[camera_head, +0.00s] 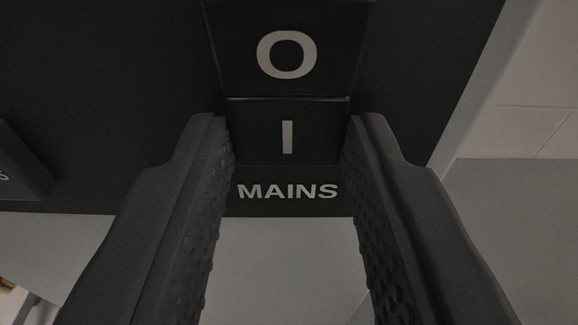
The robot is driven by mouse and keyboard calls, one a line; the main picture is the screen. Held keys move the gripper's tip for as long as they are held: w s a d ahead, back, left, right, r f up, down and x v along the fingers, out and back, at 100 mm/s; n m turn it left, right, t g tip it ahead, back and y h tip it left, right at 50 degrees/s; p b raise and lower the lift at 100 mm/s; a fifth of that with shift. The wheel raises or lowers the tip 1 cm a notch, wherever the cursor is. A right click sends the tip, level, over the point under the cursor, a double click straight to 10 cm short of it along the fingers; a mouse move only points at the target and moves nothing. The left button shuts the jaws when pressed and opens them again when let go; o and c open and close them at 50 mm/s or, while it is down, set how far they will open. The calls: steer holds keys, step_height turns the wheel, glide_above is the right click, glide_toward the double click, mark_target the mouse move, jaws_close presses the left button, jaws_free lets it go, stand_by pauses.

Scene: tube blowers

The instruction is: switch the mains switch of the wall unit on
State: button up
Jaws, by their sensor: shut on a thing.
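The mains switch (289,75) is a dark rocker on the black panel of the wall unit (110,85), at the top middle of the view. Its upper half bears a white "O" and its lower half a white "I"; a thin edge line runs between them. I cannot tell for sure which half is pressed in. The white word "MAINS" (287,191) is on the panel below it. My gripper (288,138) is shut on the switch, with one ribbed finger at each side of the "I" half. The fingers hide parts of the panel.
Another dark raised part (20,165) with partly cut-off lettering sits on the panel at the left edge. The panel ends at the right beside a pale frame (490,85) and a light tiled wall (525,100). A plain grey surface (288,265) lies below the panel.

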steer(key=o, duration=1)
steer(key=s, duration=0.4)
steer(key=s+r, duration=0.1)
steer(key=s, duration=0.8)
steer(key=shift+s+r, duration=0.35)
